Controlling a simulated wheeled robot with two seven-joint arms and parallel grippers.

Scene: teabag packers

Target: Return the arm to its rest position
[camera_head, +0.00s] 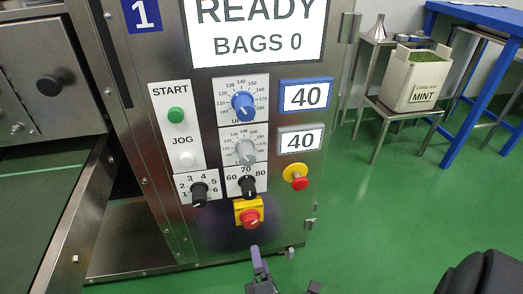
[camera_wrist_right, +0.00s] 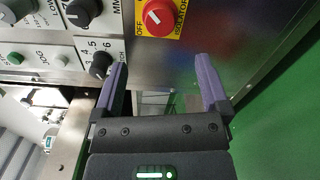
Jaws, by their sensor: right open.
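My right gripper (camera_head: 284,272) is at the bottom of the head view, in front of and below the machine's control panel (camera_head: 215,225). In the right wrist view its two purple-lined fingers (camera_wrist_right: 165,90) stand apart with nothing between them. The red isolator knob (camera_head: 249,217) on its yellow plate is just above the gripper; it also shows in the right wrist view (camera_wrist_right: 158,17), beyond the fingertips. No contact with the panel shows. My left gripper is not in view.
The panel carries a green start button (camera_head: 176,115), a blue dial (camera_head: 243,105), black selectors and a red emergency button (camera_head: 296,176). A mint box (camera_head: 412,93) sits on a metal stand at the right, near a blue-legged table (camera_head: 466,97).

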